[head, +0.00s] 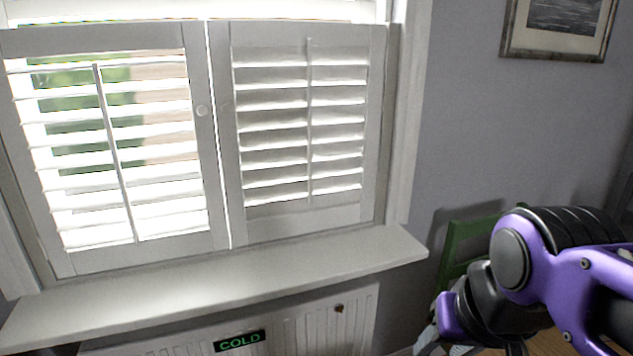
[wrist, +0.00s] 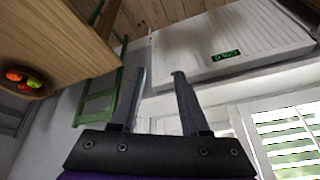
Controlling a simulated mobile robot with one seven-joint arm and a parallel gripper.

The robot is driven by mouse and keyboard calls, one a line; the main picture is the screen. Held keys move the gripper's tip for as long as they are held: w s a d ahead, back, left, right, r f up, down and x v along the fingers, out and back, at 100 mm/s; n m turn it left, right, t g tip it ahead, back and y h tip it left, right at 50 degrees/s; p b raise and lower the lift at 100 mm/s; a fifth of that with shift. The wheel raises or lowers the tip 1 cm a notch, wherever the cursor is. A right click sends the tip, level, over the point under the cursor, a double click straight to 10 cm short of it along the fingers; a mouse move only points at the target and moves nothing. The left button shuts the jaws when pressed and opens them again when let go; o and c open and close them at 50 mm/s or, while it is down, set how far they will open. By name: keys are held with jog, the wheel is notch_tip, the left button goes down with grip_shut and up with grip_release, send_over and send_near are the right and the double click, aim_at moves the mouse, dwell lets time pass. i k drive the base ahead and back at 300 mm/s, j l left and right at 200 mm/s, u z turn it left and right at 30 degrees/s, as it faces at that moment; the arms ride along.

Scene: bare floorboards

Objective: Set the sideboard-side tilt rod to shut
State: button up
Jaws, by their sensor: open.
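The window has two white shutter panels. The left tilt rod (head: 118,155) leans slightly on the left panel, whose slats are open, with green and brown showing between them. The right tilt rod (head: 309,120) stands nearly upright on the right panel, whose slats are tilted more, with bright strips between them and no outdoor view. No sideboard is clearly identifiable, so I cannot tell which rod is on its side. My gripper (wrist: 159,74) is open and empty, well away from both rods. In the head view its fingers are mostly cut off at the bottom, right of the sill.
A white sill (head: 230,280) juts out below the shutters, above a radiator (head: 310,325) with a COLD sign (head: 239,341). A green chair (head: 462,245) stands right of the window. A wooden top (wrist: 70,40) bears a fruit bowl (wrist: 22,84). A picture (head: 558,28) hangs at right.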

aim_at(98, 80)
jog(key=u, duration=1.4)
